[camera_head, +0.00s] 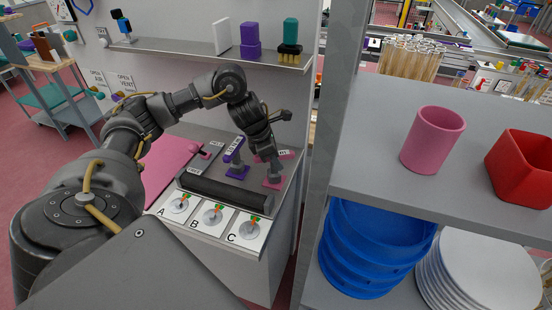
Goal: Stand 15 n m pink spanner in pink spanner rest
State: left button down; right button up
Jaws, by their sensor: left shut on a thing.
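The pink spanner (287,154) with a white label is at the back right of the grey bench top. My left gripper (271,160) reaches down from above and is shut on it; the spanner shows on both sides of the fingers and looks roughly level. The pink spanner rest (272,183) is just below the gripper, with a grey upright part. The gripper hides part of both, so I cannot tell whether the spanner touches the rest. My right gripper is out of view.
A purple spanner (234,149) leans in a purple rest (237,172) just left. A dark roller (225,194) and dials marked A, B, C (213,216) lie in front. A wall shelf (200,48) is above; a grey rack (358,150) stands right.

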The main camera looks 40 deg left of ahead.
pick_arm(q)
jog(key=shift+f, duration=0.3)
jog(key=c, duration=1.1)
grip_release()
jog(key=shift+r, duration=0.1)
jog(key=p+v, duration=0.1)
jog(key=v, duration=0.9)
jog(key=shift+r, duration=0.15)
jog(key=shift+s+r, duration=0.2)
jog(key=shift+a, duration=0.1)
